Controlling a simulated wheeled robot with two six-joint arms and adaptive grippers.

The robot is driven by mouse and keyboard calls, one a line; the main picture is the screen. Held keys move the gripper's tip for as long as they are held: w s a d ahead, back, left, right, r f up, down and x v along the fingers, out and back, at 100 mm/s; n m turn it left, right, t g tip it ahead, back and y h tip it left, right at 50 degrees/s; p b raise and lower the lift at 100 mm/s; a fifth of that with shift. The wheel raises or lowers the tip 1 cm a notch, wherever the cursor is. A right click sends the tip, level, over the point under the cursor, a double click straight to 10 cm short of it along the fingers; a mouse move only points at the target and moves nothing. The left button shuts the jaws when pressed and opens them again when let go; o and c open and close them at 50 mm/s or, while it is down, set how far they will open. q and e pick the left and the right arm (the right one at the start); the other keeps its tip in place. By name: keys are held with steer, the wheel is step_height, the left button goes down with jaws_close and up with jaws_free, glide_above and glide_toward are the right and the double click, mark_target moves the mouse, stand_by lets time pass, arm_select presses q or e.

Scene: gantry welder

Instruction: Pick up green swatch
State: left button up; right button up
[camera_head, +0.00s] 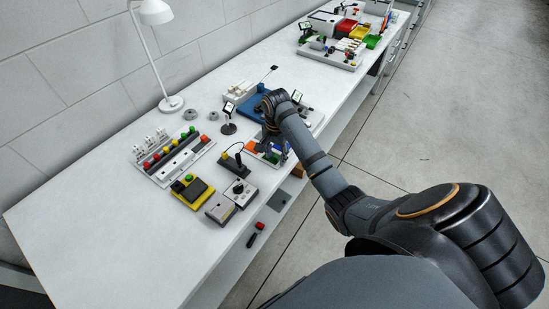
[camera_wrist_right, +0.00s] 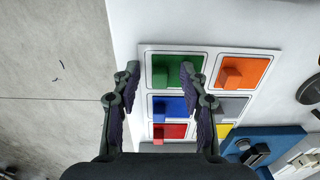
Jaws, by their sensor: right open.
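The green swatch (camera_wrist_right: 172,70) is a green square with a small raised block, in the top left cell of a white-framed colour board in the right wrist view. My right gripper (camera_wrist_right: 160,72) is open, its two fingers to the left and right of the green swatch. Nothing shows between the fingers as held; I cannot tell the height above it. In the head view my right gripper (camera_head: 275,138) is over the board, and the hand partly hides the swatches. My left gripper is not in view.
Orange (camera_wrist_right: 232,72), blue (camera_wrist_right: 170,107), red (camera_wrist_right: 170,132), grey and yellow swatches share the board. A blue object (camera_wrist_right: 268,140) lies beside it. The table edge drops to floor on the left in the wrist view. A joystick (camera_head: 238,162) and control boxes stand nearby.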

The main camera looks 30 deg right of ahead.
mark_target(277, 157)
steer(key=c, duration=0.9)
steer(key=shift+r, duration=0.1)
steer(key=shift+r, duration=0.3)
step_height(277, 157, up, 3)
steer(key=shift+d, duration=0.1)
steer(key=s+d+r+p, duration=0.4)
steer(key=s+d+r, duration=0.5)
steer(key=s, duration=0.1)
steer(key=shift+d, duration=0.35)
steer(key=shift+w, duration=0.1)
